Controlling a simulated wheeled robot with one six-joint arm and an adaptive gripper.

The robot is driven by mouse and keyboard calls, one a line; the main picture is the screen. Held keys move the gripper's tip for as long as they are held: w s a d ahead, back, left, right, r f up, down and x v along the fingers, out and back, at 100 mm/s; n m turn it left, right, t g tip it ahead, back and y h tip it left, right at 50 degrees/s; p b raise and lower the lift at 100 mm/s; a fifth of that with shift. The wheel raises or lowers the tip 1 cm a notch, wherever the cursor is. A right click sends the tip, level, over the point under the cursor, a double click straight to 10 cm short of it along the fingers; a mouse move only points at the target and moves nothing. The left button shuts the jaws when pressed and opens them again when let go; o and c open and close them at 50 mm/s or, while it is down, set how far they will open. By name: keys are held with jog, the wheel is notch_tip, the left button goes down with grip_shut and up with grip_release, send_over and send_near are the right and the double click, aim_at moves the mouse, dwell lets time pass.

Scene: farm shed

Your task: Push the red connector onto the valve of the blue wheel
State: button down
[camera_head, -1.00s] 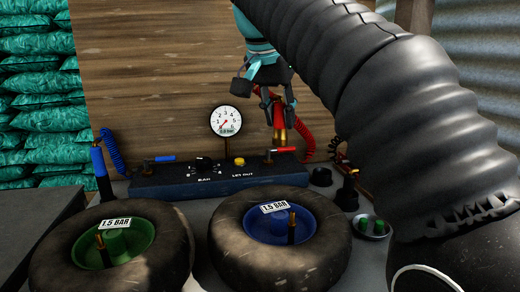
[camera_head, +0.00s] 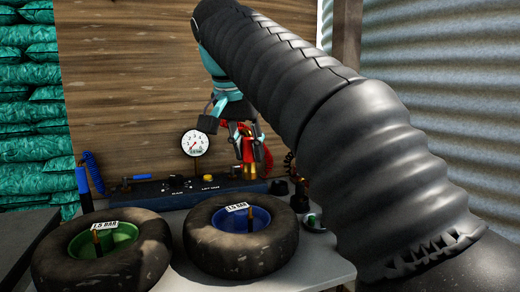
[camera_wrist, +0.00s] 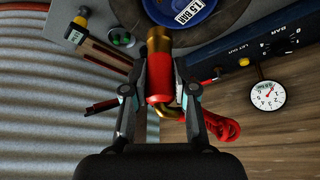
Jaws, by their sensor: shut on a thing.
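My gripper (camera_head: 240,155) is shut on the red connector (camera_wrist: 158,82), a red body with a brass end and a coiled red hose, held above the back of the bench. In the head view the connector (camera_head: 250,172) hangs brass end down, behind the blue wheel. The blue wheel (camera_head: 230,240) lies flat on the bench, a black tire with a blue hub and a "1.5 BAR" label. Its valve (camera_head: 250,222) stands up from the hub. In the wrist view the blue hub (camera_wrist: 165,12) is partly seen beyond the brass end; its valve is not clear there.
A green wheel (camera_head: 60,262) with the same label lies to the left. The dark control box (camera_head: 150,196) with gauge (camera_head: 195,143) stands behind the wheels. A blue-handled hose tool (camera_head: 83,188) stands at left. A small dish (camera_head: 313,223) sits at right.

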aim_at(247, 163)
jog(key=shift+s+f, duration=0.15)
jog(key=shift+f, duration=1)
jog(key=shift+f+b, duration=1.1)
jog(key=shift+f, duration=0.15)
jog(key=shift+f+b, duration=0.95)
jog(key=shift+f, duration=1.15)
dwell(1.1)
jog(key=shift+c, duration=1.4)
grip_release()
jog(key=shift+r, duration=0.1)
